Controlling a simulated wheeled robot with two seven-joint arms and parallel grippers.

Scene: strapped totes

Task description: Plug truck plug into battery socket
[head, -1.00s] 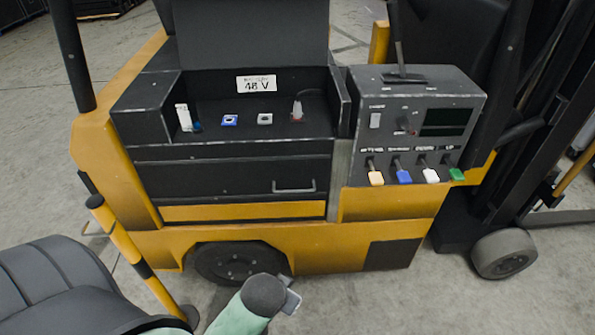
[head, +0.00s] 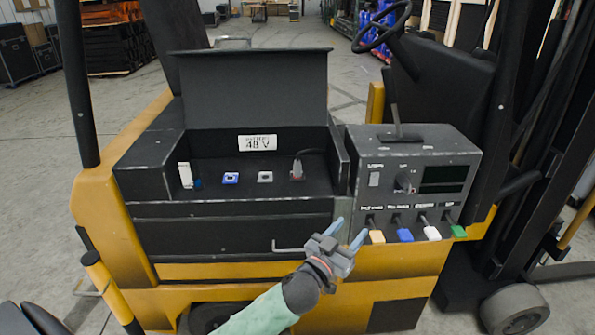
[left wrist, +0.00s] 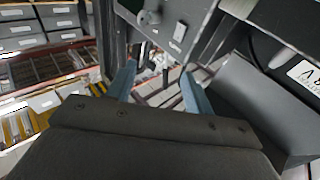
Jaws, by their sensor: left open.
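The open battery bay of the yellow and black truck shows in the head view under a raised black lid, with a "48 V" label (head: 257,143). On its floor are a blue-rimmed socket (head: 231,178) and a grey-rimmed socket (head: 265,177). My left gripper (head: 349,230) is open and empty, in front of the truck, below and right of the bay. Its blue fingers (left wrist: 158,80) are apart in the left wrist view. My right gripper is out of view.
A white upright piece (head: 185,175) with a blue bit stands at the bay's left. A grey control box (head: 415,177) with several coloured levers is at the right, close to my left gripper. The raised lid (head: 257,90) closes off the bay's back.

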